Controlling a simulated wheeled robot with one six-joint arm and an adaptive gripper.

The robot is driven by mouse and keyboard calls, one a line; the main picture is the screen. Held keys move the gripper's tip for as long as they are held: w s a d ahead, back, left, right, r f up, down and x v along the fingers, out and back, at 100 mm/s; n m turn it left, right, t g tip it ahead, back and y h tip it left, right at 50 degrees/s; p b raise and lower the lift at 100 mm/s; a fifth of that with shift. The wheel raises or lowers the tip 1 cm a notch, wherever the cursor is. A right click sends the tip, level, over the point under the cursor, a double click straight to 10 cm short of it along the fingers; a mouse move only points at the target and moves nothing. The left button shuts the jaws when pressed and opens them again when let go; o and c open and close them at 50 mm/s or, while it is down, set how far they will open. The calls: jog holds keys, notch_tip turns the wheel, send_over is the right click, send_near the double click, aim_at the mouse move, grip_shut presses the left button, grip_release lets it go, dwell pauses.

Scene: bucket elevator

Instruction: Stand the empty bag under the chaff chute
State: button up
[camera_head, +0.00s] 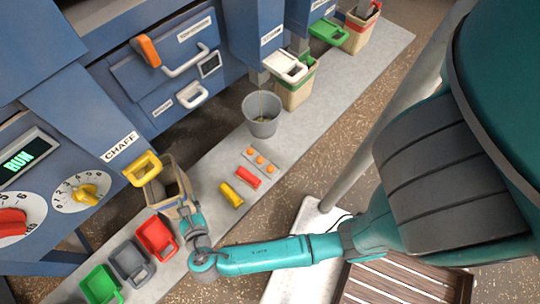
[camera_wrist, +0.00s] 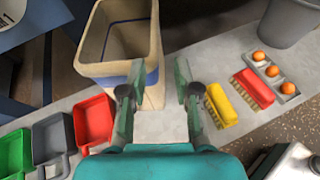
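The beige bag (camera_head: 183,183) with a blue band stands upright and open-topped by the chaff chute with its yellow handle (camera_head: 142,168). In the head view the handle overlaps the bag's left rim; I cannot tell whether the bag is exactly under the outlet. The bag (camera_wrist: 117,72) also shows in the wrist view, with no contents visible in its mouth. My gripper (camera_wrist: 158,95) is open, its fingers wide apart, at the bag's near right corner. The left finger overlaps the bag's wall; contact is unclear. In the head view my gripper (camera_head: 190,215) is beside the bag.
Red (camera_head: 157,236), grey (camera_head: 129,263) and green (camera_head: 101,285) scoops lie to the left of my gripper. A yellow brush (camera_head: 232,195), a red brush (camera_head: 248,177) and a tray of orange balls (camera_head: 261,160) lie to the right. A grey bucket (camera_head: 261,117) stands farther back.

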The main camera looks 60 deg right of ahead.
jog(key=s+d+f+m+y, duration=0.1)
jog(key=s+d+m+y, duration=0.15)
jog(key=s, duration=0.35)
jog(key=s+d+f+m+y, duration=0.1)
jog(key=s+m+y, duration=0.1)
jog(key=s+m, duration=0.35)
jog(key=s+d+f+m+y, duration=0.1)
jog(key=s+d+m+y, duration=0.15)
jog(key=s, duration=0.45)
jog(key=s+r+m+t, duration=0.1)
jog(key=s+r+m, duration=0.3)
jog(key=r, duration=0.3)
jog(key=s+r+m+t+y, duration=0.1)
jog(key=s+r+m, duration=0.3)
jog(key=r+m, duration=0.3)
jog(key=s+r+m+t, duration=0.2)
jog(key=s+r+m, duration=0.2)
jog(key=r, duration=0.5)
jog(key=shift+s+a+m, duration=0.25)
jog(key=shift+s+m, duration=0.1)
jog(key=shift+m, duration=0.7)
jog(key=shift+r, duration=0.1)
